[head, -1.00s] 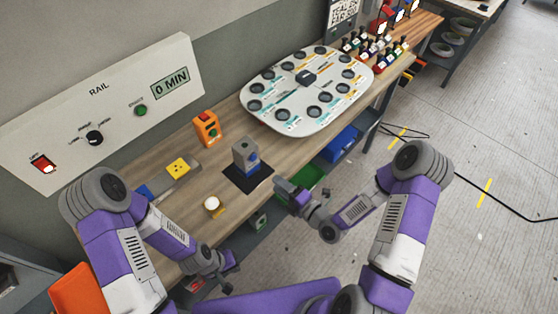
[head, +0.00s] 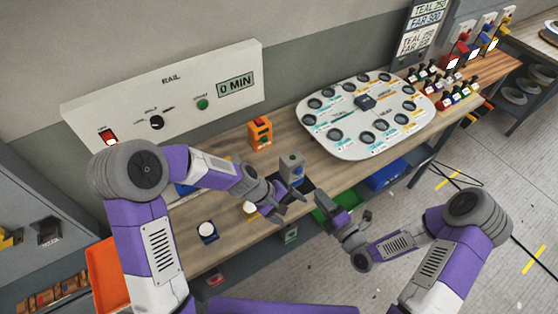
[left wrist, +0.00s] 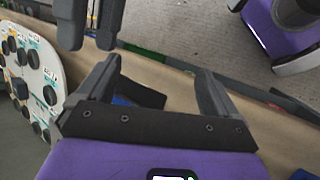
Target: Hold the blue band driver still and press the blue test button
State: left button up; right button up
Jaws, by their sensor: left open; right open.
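The driver (head: 291,170) is a grey block with a blue band, upright on a black mat (head: 305,184) on the bench. My left gripper (head: 290,204) is open just in front of it, overlapping its lower part in the head view; I cannot tell whether they touch. In the left wrist view the open jaws (left wrist: 155,90) show a dark mat and a blue patch beyond them, not clearly the driver. A dark blue box with a pale round top (head: 207,231), likely the blue test button, stands near the bench's front edge. My right gripper (head: 345,215) is open and empty, off the front edge.
A yellow button box (head: 250,210) is partly hidden by my left gripper. An orange device (head: 260,133) stands behind, below the rail panel (head: 180,95). A white board with round sockets (head: 365,115) lies to the right. Green (head: 335,205) and blue bins (head: 385,175) sit below the bench.

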aim_at(291, 158)
pick_arm(q)
jog(key=w+r+n+t+h, duration=0.4)
jog(key=w+r+n, duration=0.4)
jog(key=w+r, duration=0.25)
jog(key=a+f+n+t, duration=0.1)
jog(key=n, duration=0.2)
jog(key=w+a+f+n+t, duration=0.1)
jog(key=n, duration=0.2)
jog(key=w+a+f+n, duration=0.1)
jog(key=n, duration=0.2)
jog(key=shift+w+a+f+t, duration=0.1)
jog(key=shift+a+f+t, duration=0.15)
jog(key=shift+f+t, duration=0.15)
jog(key=shift+w+a+f+n, duration=0.1)
jog(key=shift+f+n, duration=0.1)
jog(key=shift+n, duration=0.2)
jog(key=shift+w+d+f, duration=0.15)
jog(key=shift+d+f, duration=0.05)
jog(key=shift+d, duration=0.05)
jog(key=x, duration=0.6)
jog(key=shift+w+d+f, duration=0.15)
jog(key=shift+w+d, duration=0.05)
jog(key=shift+w, duration=0.1)
